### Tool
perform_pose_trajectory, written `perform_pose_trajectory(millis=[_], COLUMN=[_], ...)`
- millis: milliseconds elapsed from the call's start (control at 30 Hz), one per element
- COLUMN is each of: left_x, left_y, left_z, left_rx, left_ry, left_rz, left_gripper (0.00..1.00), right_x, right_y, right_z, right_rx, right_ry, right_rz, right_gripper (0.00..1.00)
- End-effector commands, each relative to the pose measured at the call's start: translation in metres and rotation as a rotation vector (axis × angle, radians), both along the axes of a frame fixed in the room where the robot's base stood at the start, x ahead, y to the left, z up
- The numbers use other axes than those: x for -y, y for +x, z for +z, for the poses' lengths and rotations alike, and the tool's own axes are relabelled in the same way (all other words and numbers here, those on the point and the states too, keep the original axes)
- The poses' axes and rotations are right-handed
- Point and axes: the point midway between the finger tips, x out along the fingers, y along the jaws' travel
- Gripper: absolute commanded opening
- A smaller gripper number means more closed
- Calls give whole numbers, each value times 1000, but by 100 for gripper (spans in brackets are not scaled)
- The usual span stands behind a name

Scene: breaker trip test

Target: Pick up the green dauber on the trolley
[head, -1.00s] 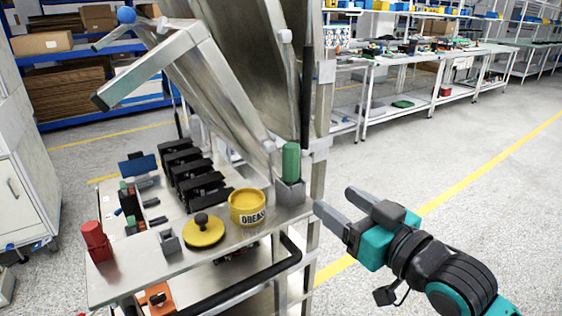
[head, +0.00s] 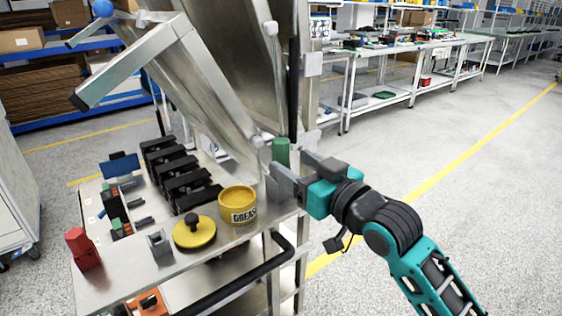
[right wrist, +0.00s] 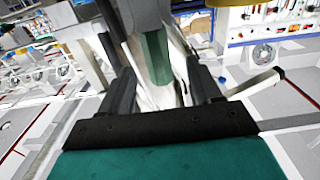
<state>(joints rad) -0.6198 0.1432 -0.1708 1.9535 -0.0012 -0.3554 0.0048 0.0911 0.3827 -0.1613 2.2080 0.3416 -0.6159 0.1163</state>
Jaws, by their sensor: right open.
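The green dauber (head: 281,151) stands upright at the right end of the trolley top (head: 130,268), beside the yellow grease tin. My right gripper (head: 286,175) is at the dauber with its fingers open, and hides the dauber's lower part in the head view. In the right wrist view the green dauber (right wrist: 156,58) shows between the two open fingers (right wrist: 158,85), ahead of the palm. I cannot tell whether either finger touches it. My left gripper is not in view.
The yellow grease tin (head: 238,204) and its yellow lid (head: 194,232) sit left of the dauber. A red dauber (head: 82,248) stands at the front left. Black breakers (head: 185,177) line the trolley. A slanted metal panel (head: 205,85) rises behind. The floor at right is clear.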

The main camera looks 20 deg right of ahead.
Motion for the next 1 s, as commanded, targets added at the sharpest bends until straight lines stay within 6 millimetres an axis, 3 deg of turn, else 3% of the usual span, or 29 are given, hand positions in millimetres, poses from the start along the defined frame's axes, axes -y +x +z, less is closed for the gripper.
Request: perform_pose_trajectory(millis=[333,667,1000], left_x=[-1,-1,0], left_y=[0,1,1], left_z=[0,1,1], left_rx=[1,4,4], left_ry=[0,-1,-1], left_rz=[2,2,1], left_gripper=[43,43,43], right_x=[-13,-15,-15], right_y=[42,47,47], right_z=[2,1,1], right_rx=[1,0,0], right_ry=[1,0,0], right_rz=[0,0,0], right_gripper=[63,62,30])
